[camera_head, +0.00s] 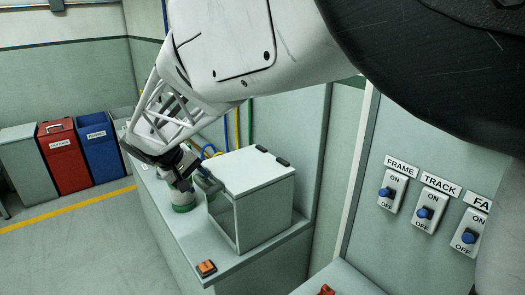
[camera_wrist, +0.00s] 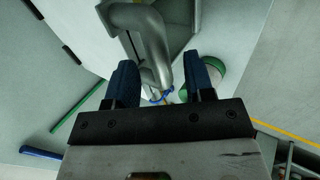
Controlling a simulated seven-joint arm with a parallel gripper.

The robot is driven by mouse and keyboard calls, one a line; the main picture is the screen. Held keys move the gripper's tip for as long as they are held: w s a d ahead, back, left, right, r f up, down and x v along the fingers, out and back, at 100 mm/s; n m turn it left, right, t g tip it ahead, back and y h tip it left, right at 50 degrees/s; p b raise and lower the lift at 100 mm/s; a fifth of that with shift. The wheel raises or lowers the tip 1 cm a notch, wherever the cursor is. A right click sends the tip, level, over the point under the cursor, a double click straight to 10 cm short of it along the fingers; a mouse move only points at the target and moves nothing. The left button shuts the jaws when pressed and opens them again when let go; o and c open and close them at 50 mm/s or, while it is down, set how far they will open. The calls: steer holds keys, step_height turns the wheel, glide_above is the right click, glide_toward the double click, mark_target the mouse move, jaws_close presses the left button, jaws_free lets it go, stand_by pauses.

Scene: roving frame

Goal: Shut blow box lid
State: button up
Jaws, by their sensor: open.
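My gripper (camera_head: 196,180) is at the box's front-left top edge. In the wrist view my gripper (camera_wrist: 160,72) has two blue fingers apart, with a grey metal bar-like handle (camera_wrist: 152,50) just ahead and between them. Contact with it is not clear. A white panel of the box (camera_wrist: 85,25) shows at upper left.
A green-and-white round container (camera_head: 183,203) stands on the bench (camera_head: 185,238) close to my gripper. An orange switch (camera_head: 206,268) is at the bench's front. Labelled switches (camera_head: 393,190) are on the right panel. Red (camera_head: 63,158) and blue (camera_head: 100,150) bins stand at the back left.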

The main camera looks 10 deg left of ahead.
steer(key=shift+r, duration=0.1)
steer(key=s+d+r, duration=0.4)
steer(key=s+d, duration=0.6)
steer(key=s, duration=0.2)
steer(key=shift+s+r, duration=0.25)
steer(key=shift+r, duration=0.1)
stand_by(0.5)
stand_by(0.3)
steer(key=s+d+m+g+y, duration=0.2)
steer(key=d+m, duration=0.2)
steer(key=d, duration=1.7)
steer(key=s+d+f+m+y, duration=0.1)
steer(key=s+d+f+m, duration=0.1)
steer(key=s+d, duration=0.3)
steer(key=s+d+f+m+y, duration=0.1)
steer(key=s+d+m, duration=0.2)
steer(key=s+d, duration=0.3)
steer(key=d, duration=0.4)
steer(key=shift+s+f+y, duration=0.15)
steer(key=shift+f+y, duration=0.15)
steer(key=shift+f, duration=0.1)
